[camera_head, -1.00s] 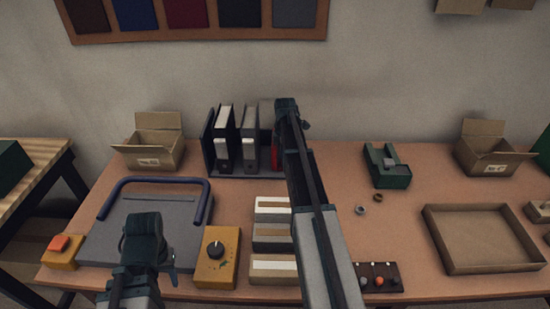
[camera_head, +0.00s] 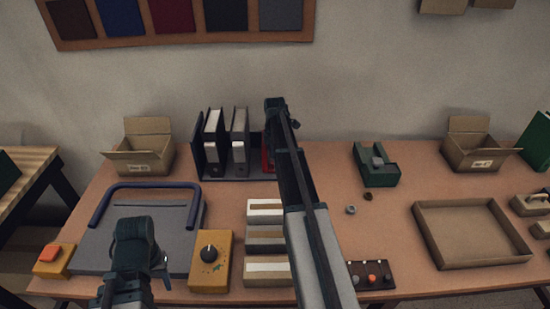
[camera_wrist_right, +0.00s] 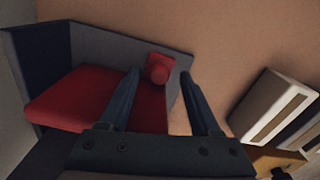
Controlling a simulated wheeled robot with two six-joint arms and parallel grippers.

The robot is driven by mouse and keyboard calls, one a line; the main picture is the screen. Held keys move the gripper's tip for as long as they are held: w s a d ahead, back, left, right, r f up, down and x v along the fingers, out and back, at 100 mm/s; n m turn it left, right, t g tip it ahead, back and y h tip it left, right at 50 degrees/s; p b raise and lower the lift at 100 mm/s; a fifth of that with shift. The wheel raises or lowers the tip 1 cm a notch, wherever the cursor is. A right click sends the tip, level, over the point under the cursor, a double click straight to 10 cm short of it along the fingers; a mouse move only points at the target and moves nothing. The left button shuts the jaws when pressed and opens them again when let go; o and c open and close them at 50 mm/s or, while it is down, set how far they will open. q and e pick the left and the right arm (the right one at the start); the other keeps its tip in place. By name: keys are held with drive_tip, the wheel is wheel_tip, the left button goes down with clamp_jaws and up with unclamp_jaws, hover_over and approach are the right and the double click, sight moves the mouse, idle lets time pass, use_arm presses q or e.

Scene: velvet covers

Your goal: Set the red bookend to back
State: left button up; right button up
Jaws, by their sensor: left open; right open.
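The red bookend shows as a narrow red strip (camera_head: 266,160) in the head view, at the right end of the dark rack, mostly hidden by my right arm. In the right wrist view it is a wide red block (camera_wrist_right: 95,98) with a round red knob (camera_wrist_right: 158,70). My right gripper (camera_wrist_right: 160,73) is open, with its fingertips on either side of the knob in that picture; I cannot tell whether they touch it. My left gripper (camera_head: 140,255) is open and empty in the head view, over the front of the grey board.
The dark rack (camera_head: 197,150) holds binders (camera_head: 238,140). A yellow dial box (camera_head: 211,262), green tape dispenser (camera_head: 376,165), shallow tray (camera_head: 470,235) and open cartons (camera_head: 140,147) are around. Table right of my right arm is partly clear.

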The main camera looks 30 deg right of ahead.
wheel_tip(320, 180, up, 13)
drive_tip(key=p, duration=1.2)
drive_tip(key=shift+f, duration=0.15)
drive_tip(key=s+a+m, duration=0.3)
drive_tip(key=s+a, duration=0.5)
drive_tip(key=a, duration=0.5)
drive_tip(key=s+a+m, duration=0.3)
drive_tip(key=s+a, duration=0.6)
drive_tip(key=a, duration=0.5)
drive_tip(key=s+a+m+h, duration=0.1)
drive_tip(key=s+a+m, duration=0.3)
drive_tip(key=s+a, duration=0.4)
drive_tip(key=a+b, duration=0.1)
drive_tip(key=a, duration=0.4)
drive_tip(key=shift+s+a+f, duration=0.15)
drive_tip(key=shift+s+f, duration=0.2)
drive_tip(key=shift+f, duration=0.05)
